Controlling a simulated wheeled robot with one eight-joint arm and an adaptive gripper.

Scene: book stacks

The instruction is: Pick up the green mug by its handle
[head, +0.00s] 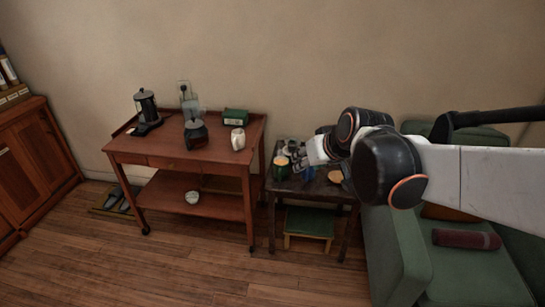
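The green mug (281,170) stands upright at the left side of the small dark table (311,187). Its handle cannot be made out at this size. My arm reaches in from the right. My gripper (299,163) is over the table, just right of the mug. The picture is too small to tell whether its fingers touch the mug, or whether they are open or shut. A blue item (308,174) shows just below my gripper. My gripper and arm hide part of the tabletop.
Several small items crowd the tabletop, including a tan round one (335,176). A wooden cart (184,151) with a white jug (238,139) and kitchen items stands left. A green sofa (402,250) stands right. A low green-topped stool (309,222) sits under the table. Floor in front is clear.

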